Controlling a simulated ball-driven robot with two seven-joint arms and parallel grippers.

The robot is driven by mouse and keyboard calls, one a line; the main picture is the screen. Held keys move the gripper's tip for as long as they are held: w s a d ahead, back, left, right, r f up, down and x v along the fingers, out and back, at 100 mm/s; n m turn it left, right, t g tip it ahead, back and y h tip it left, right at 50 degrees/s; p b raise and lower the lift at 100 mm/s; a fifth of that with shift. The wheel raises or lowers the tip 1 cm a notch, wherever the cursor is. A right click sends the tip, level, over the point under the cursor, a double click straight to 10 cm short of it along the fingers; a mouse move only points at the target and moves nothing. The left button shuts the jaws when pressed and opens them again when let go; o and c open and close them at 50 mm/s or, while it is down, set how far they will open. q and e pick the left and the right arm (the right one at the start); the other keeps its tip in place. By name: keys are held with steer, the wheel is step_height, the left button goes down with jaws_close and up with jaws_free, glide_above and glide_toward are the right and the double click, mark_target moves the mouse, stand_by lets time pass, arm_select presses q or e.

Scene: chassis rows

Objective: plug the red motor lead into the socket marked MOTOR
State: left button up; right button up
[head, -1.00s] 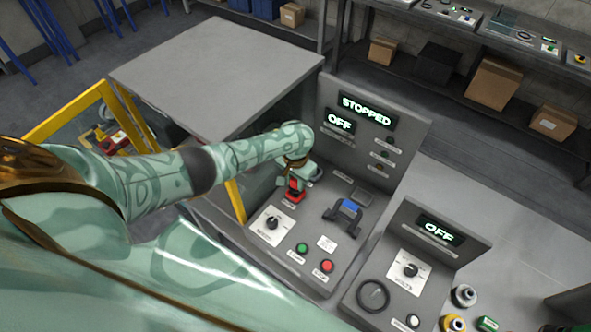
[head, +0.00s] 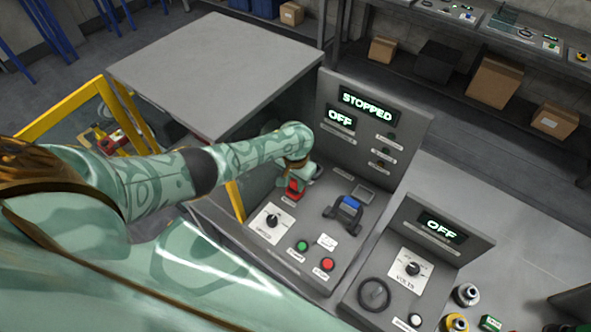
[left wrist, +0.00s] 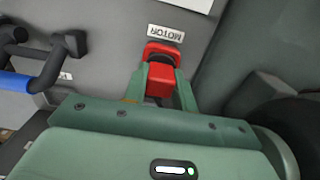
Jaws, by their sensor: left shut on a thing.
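My left gripper (left wrist: 158,98) is shut on the red plug of the motor lead (left wrist: 162,78). In the left wrist view the plug sits in line with a red-rimmed socket (left wrist: 163,49) beside the label MOTOR. The plug meets or overlaps the socket in this view, and I cannot tell how deep it sits. In the head view my left gripper (head: 302,177) points down at the panel, with the red plug and socket (head: 292,188) under it. My right gripper is not in view.
A dark handle with a blue grip (head: 346,209) stands right of the plug. A dial (head: 272,220), a green button (head: 302,246) and a red button (head: 327,263) lie in front. Displays read STOPPED (head: 367,104) and OFF (head: 340,117) on the upright panel.

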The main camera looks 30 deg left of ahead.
arm_select(q)
steer(key=shift+f, duration=0.35)
steer(key=o, duration=1.1)
steer(key=shift+c, duration=0.2)
steer(key=shift+r, duration=0.15)
step_height(320, 180, up, 16)
steer(key=p, duration=0.6)
steer(key=shift+p, duration=0.35)
